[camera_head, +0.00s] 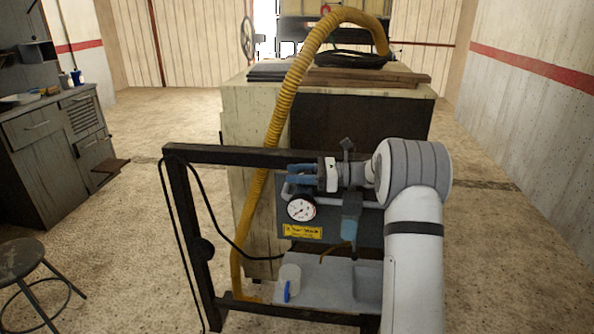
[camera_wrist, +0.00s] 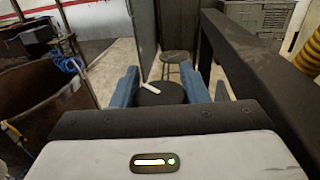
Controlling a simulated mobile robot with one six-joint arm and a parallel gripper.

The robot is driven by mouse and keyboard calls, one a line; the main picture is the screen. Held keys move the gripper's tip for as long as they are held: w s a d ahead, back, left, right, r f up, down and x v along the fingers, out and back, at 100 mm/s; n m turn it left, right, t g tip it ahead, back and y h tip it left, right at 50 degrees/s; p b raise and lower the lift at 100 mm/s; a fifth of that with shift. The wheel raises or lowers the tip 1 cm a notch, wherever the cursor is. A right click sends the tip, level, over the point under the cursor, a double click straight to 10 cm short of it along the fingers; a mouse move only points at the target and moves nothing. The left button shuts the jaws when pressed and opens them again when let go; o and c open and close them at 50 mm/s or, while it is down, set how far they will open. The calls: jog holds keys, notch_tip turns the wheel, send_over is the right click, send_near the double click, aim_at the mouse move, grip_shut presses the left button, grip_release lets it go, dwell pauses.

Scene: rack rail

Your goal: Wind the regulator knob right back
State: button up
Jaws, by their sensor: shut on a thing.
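The black round regulator knob (camera_wrist: 162,94) sits between my two blue fingers in the wrist view, with a white pointer mark slanting to the upper left. My gripper (camera_wrist: 160,90) is shut on it. In the head view my gripper (camera_head: 289,180) points left in front of the blue-grey panel (camera_head: 290,254); I cannot make out the knob there. A round white-faced gauge (camera_head: 301,208) is just below the fingers, too small to read surely. A yellow label (camera_head: 303,231) is below the gauge.
A dark rack frame (camera_head: 181,220) surrounds the panel, with its top rail behind my gripper. A yellow hose (camera_head: 277,125) and black cable hang nearby. A stool (camera_head: 20,260) is at left.

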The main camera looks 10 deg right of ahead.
aim_at(297, 173)
dwell(0.3)
jog(key=o, duration=1)
notch_tip(297, 173, up, 10)
jog(key=shift+p, duration=0.4)
